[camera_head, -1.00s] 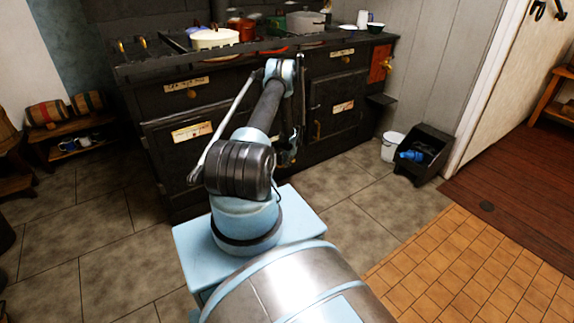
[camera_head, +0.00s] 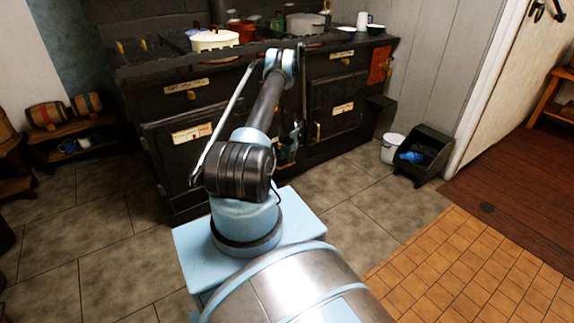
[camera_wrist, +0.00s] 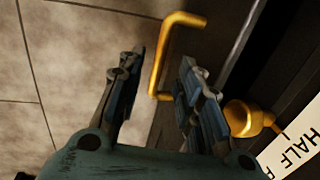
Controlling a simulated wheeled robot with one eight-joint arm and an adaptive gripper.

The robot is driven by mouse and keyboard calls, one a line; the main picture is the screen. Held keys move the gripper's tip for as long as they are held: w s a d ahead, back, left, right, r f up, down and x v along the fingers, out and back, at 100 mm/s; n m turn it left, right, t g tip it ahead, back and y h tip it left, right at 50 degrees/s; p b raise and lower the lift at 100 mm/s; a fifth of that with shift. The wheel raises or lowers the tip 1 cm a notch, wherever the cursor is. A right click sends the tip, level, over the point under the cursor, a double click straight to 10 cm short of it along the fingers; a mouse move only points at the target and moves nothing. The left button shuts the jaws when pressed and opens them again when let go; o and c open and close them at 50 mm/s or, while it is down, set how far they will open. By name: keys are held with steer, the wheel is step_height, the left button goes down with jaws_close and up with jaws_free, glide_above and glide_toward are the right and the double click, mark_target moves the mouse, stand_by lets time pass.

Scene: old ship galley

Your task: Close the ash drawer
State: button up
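The black range (camera_head: 225,105) stands straight ahead with doors, drawers and labels on its front; I cannot tell which part is the ash drawer, and my arm hides some of the lower front. My gripper (camera_head: 291,142) is low in front of the range, partly hidden by my arm. In the wrist view my gripper (camera_wrist: 160,78) is open, its two fingers apart. A brass bar handle (camera_wrist: 157,60) shows in the gap by the fingertips; I cannot tell whether they touch. A brass knob (camera_wrist: 243,118) and a label (camera_wrist: 298,145) reading "HALF" lie to the right.
Pots, including a cream one (camera_head: 215,40), stand on the range top. A white bucket (camera_head: 392,148) and a black scuttle (camera_head: 425,155) stand on the right. A low shelf (camera_head: 75,150) with small casks stands left. The tiled floor (camera_head: 100,215) is clear at left.

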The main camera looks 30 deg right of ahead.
step_height(320, 180, up, 7)
steer(key=s, duration=0.1)
steer(key=shift+s, duration=0.2)
steer(key=shift+d+r, duration=0.1)
